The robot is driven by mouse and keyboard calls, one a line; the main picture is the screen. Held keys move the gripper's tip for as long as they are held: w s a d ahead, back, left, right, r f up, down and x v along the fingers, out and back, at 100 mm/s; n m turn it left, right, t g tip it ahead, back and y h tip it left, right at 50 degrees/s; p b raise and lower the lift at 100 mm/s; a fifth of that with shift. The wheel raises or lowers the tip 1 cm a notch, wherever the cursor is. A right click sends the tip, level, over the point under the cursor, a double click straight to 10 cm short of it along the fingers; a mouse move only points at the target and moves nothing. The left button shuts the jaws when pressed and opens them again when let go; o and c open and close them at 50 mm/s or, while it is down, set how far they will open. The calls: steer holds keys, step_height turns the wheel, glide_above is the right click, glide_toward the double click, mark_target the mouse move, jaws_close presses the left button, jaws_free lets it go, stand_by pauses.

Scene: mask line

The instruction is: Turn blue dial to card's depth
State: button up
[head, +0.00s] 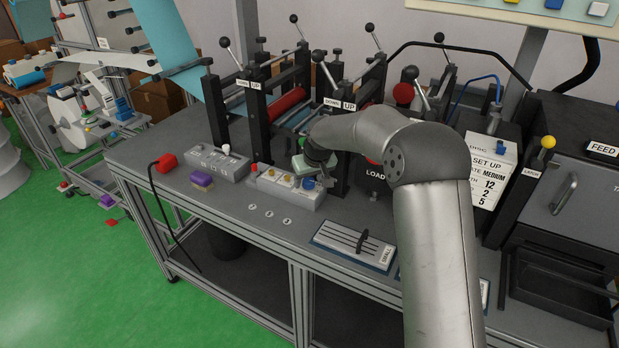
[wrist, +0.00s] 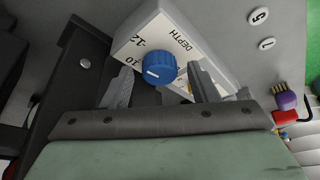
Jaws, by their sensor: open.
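The blue dial (wrist: 159,69) sits on a white panel (wrist: 180,30) lettered DEPTH, with "12" and "10" readable at its left side. A short white mark shows on the dial's lower left; its exact reading is unclear. My gripper (wrist: 162,77) is open, one finger on each side of the dial; I cannot tell whether they touch it. In the head view the blue dial (head: 309,183) is at the right end of a grey control box, just under my gripper (head: 318,168).
Black posts with DOWN/UP levers (head: 337,104) stand close behind my gripper. The bench front near the round number labels is clear.

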steer(key=c, duration=1)
steer(key=shift+a+f+m+b, duration=0.15)
steer(key=shift+m+b, duration=0.15)
steer(key=shift+b, duration=0.2)
steer(key=shift+m+h, duration=0.3)
steer(key=shift+m, duration=0.1)
steer(key=o, duration=1)
steer(key=shift+r, duration=0.2)
steer(key=b+v, duration=0.2)
steer(key=v, duration=1.5)
steer(key=shift+r, duration=0.2)
steer(key=shift+s, duration=0.1)
